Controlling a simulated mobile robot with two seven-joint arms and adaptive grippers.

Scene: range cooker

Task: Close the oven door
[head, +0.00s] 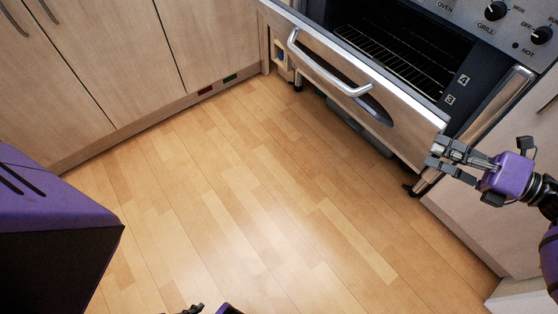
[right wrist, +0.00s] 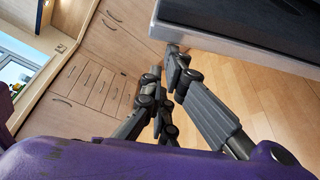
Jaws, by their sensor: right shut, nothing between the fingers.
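The oven door (head: 345,75) is a pale panel with a curved silver handle (head: 325,72) and a dark oval window. It stands partly open, tilted out from the oven, and the dark cavity with its wire rack (head: 395,58) shows behind it. My right gripper (head: 432,153) is shut and empty at the door's right end, close to its corner; I cannot tell whether they touch. Its fingers also show in the right wrist view (right wrist: 168,68), beside a dark panel. A small dark and purple part at the bottom edge appears to be my left gripper (head: 195,309), mostly cut off.
The control panel with black knobs (head: 496,11) is above the cavity. Pale cupboards (head: 85,60) line the left side, and another cabinet front (head: 475,215) is right of the oven. The wooden floor (head: 230,190) in front of the door is clear.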

